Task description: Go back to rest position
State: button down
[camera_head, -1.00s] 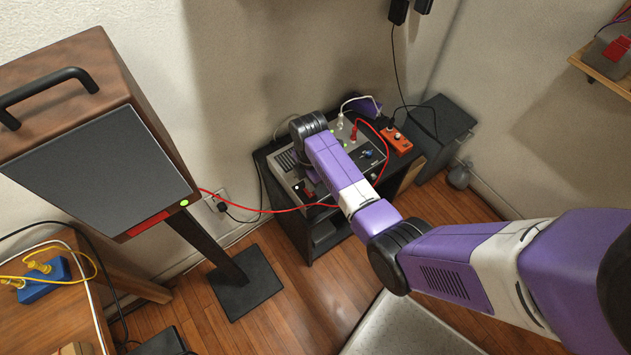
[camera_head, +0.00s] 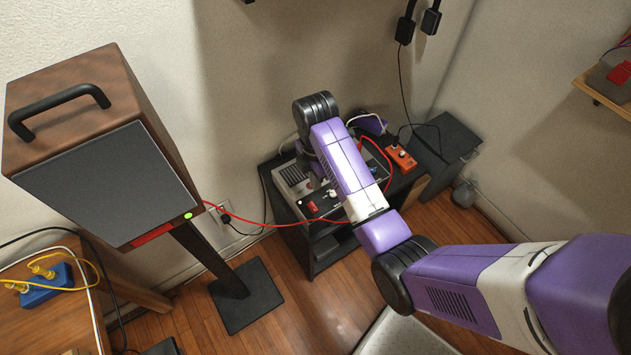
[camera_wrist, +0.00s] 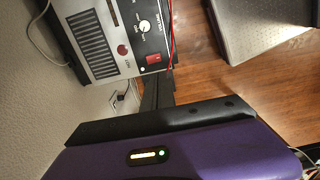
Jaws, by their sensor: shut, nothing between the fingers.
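My arm, purple and white with black joints, reaches from the lower right over a small black cabinet (camera_head: 318,262) in the head view. Its far black joint stands above the grey panelled device on the cabinet. My gripper is hidden behind the arm there. In the wrist view my gripper (camera_wrist: 160,80) shows as a purple body with a black front edge and narrow dark fingers. The fingers are shut and empty. They point toward the device (camera_wrist: 118,38), which has a vent, knobs and a red switch. Whether they touch it I cannot tell.
A wooden speaker (camera_head: 105,175) on a black stand is at left. A shelf (camera_head: 600,95) is at upper right.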

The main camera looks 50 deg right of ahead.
dwell(0.4)
jog(key=w+d+r+m+t+h, duration=0.25)
jog(key=w+r+m+t, duration=0.25)
jog(key=w+m+t, duration=0.4)
jog(key=s+a+r+m+t+b, duration=0.1)
jog(key=s+a+r+m+t, duration=0.2)
jog(key=s+a, duration=0.45)
jog(key=s+a+r+m+t+b, duration=0.15)
jog(key=s+a+r, duration=0.3)
jog(key=s, duration=0.55)
jog(key=s+a+r+m+t, duration=0.2)
jog(key=s+a+r+t, duration=0.25)
jog(key=s, duration=0.45)
jog(key=s+a+f+g+y+b, duration=0.1)
jog(key=s+a+g+y, duration=0.1)
jog(key=s, duration=0.8)
jog(key=shift+s+a+n+g, duration=0.2)
jog(key=shift+a+n+g, duration=0.15)
jog(key=shift+a+g, duration=0.2)
